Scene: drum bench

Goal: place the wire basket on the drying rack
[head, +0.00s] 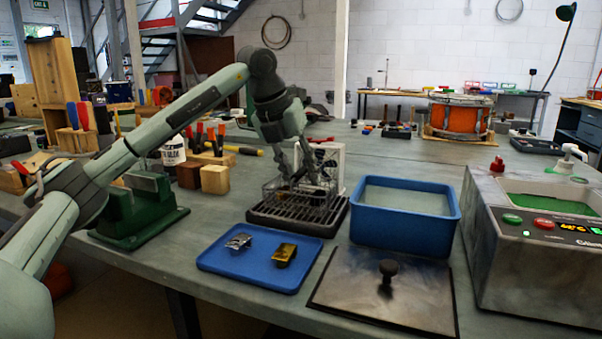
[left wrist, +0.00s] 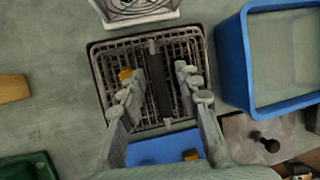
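The wire basket (head: 286,196) is a thin grey mesh box standing on the drying rack. The drying rack (head: 268,220) is a dark slatted tray on the bench. Both overlap in the left wrist view, where the rack's dark rim (left wrist: 100,85) frames the basket's mesh (left wrist: 178,50). My left gripper (head: 307,178) points down over the basket. In the left wrist view its two fingers (left wrist: 158,82) are well apart, with a dark bar between them and clear gaps either side, so it is open. The fingers hide part of the basket. My right gripper is not in view.
A blue tub (head: 405,240) stands right of the rack; a dark lid with a knob (head: 388,275) lies in front. A blue tray (head: 225,262) holds a silver and a brass part. A white fan-like box (head: 330,155) stands behind the rack. A control-panel machine (head: 530,255) is far right.

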